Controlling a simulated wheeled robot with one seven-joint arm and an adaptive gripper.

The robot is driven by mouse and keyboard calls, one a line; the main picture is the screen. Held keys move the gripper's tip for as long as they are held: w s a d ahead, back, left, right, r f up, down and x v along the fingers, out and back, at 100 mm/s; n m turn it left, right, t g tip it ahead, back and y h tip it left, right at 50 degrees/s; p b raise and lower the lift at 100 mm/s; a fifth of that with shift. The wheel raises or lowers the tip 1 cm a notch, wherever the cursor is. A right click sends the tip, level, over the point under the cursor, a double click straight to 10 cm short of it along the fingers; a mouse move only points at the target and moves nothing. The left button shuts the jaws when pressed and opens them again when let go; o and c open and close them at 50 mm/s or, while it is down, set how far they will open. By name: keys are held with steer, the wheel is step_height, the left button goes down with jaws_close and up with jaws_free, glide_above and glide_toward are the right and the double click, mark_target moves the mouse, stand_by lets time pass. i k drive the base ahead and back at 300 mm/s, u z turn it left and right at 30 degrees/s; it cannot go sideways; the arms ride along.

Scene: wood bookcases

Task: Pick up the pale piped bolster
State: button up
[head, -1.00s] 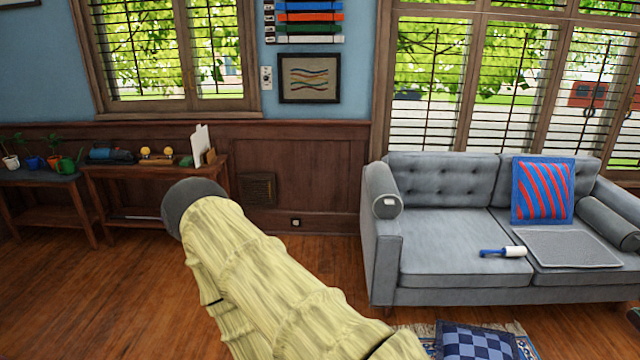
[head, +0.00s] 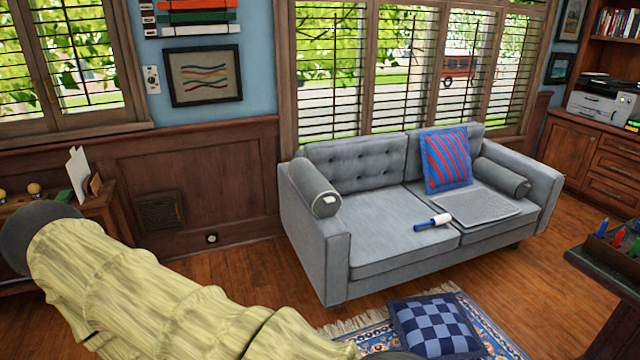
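Two grey bolsters lie on the grey sofa (head: 380,263). The left bolster (head: 314,185) rests along the sofa's left arm, its round end facing me with a small pale tag on it. The right bolster (head: 502,177) lies against the right arm, behind a grey mat. The left one looks slightly lighter, but I cannot clearly tell which is the pale piped one. My arm, in a yellow sleeve, crosses the lower left of the head view, well short of the sofa. My gripper is not in view.
A blue and red striped cushion (head: 446,160), a lint roller (head: 433,222) and a grey mat (head: 463,204) are on the sofa. A checked cushion (head: 434,325) lies on the rug (head: 495,335). A dark desk corner (head: 600,275) stands at right. Wood floor before the sofa's left is clear.

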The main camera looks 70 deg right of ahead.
mark_target(323, 201)
steer(key=z, duration=0.65)
steer(key=i, duration=0.85)
steer(key=z, duration=0.8)
